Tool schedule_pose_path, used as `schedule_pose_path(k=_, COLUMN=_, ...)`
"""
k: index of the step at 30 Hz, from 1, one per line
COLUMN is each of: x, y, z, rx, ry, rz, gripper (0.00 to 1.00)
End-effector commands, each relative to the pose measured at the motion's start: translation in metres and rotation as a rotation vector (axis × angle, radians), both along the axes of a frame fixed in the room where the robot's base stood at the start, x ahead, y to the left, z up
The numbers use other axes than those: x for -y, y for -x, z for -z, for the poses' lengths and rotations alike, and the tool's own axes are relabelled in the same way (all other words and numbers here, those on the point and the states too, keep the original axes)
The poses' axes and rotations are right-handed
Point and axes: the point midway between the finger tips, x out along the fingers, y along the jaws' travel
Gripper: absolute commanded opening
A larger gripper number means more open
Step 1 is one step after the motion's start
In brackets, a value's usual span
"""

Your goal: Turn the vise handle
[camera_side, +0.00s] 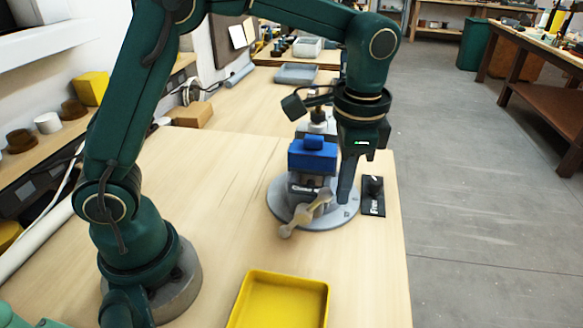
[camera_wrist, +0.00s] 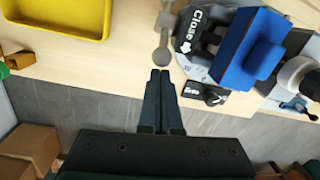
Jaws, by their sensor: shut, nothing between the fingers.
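The vise (camera_side: 312,157) has blue jaw parts and stands on a round grey base (camera_side: 341,216) on the wooden bench. Its handle (camera_side: 306,214) is a pale bar with rounded ends, tilted across the vise's front in the side view. In the wrist view the handle (camera_wrist: 164,35) points towards my fingertips, beside the vise's "Close" label (camera_wrist: 190,30). My gripper (camera_side: 344,198) points down just right of the vise, over or in front of the base's right part. In the wrist view my gripper (camera_wrist: 160,75) is shut and empty, its tips just below the handle's ball end; whether they touch is unclear.
A small black labelled plate with a knob (camera_side: 373,196) lies right of the base, near the bench's right edge. A yellow tray (camera_side: 281,277) sits in front. The bench (camera_side: 218,200) between my base and the vise is clear.

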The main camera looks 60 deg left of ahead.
Motion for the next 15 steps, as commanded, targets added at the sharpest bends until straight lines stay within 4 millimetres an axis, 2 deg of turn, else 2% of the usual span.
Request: schedule_pose_path(k=15, x=-0.0042, y=0.0041, z=-0.0046, rx=0.054, ry=0.056, rz=-0.001, gripper=0.0)
